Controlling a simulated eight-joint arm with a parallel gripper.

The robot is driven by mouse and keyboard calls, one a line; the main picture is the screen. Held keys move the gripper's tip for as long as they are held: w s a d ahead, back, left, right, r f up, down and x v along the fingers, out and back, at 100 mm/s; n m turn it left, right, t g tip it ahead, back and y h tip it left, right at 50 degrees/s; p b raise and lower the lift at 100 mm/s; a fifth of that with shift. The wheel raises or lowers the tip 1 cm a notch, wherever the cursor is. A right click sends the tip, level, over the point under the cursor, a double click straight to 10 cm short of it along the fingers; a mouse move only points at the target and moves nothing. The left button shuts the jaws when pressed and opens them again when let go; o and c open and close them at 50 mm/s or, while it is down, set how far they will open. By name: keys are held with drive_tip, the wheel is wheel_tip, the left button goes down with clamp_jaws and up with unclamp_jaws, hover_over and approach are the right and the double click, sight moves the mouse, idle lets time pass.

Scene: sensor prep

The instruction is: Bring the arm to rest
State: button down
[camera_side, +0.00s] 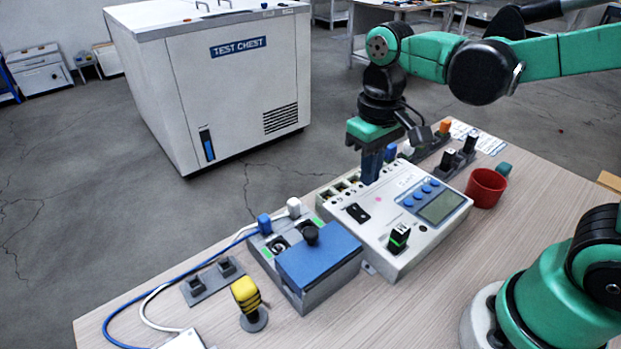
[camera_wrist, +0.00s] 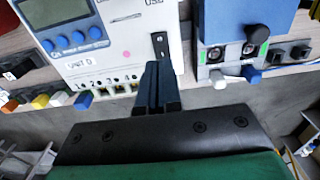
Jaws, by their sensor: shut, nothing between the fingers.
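My gripper (camera_side: 372,166) points down over the back edge of the white instrument box (camera_side: 440,232), with its dark fingers together and nothing between them. In the wrist view the shut fingers (camera_wrist: 157,84) lie over the edge of the box with the numbered ports (camera_wrist: 108,88), beside the black rocker switch (camera_wrist: 160,45). I cannot tell whether the fingertips touch the box. The arm is stretched out over the table, and its upper links run off the right of the side view.
A blue-lidded grey box (camera_side: 318,262) stands left of the instrument. A red cup (camera_side: 486,187) and black-and-orange plugs stand to its right and back. A yellow-topped piece (camera_side: 246,294) and cables lie at front left. A white test chest (camera_side: 225,90) stands behind the table.

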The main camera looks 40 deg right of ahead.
drive_tip(key=t, duration=0.2)
drive_tip(key=d+r+t, duration=0.1)
drive_tip(key=t, duration=0.1)
drive_tip(key=d+t, duration=0.1)
drive_tip(key=t, duration=0.2)
drive_tip(key=shift+s+d+r, duration=0.15)
drive_tip(key=shift+s+r, duration=0.05)
drive_tip(key=shift+r, duration=0.15)
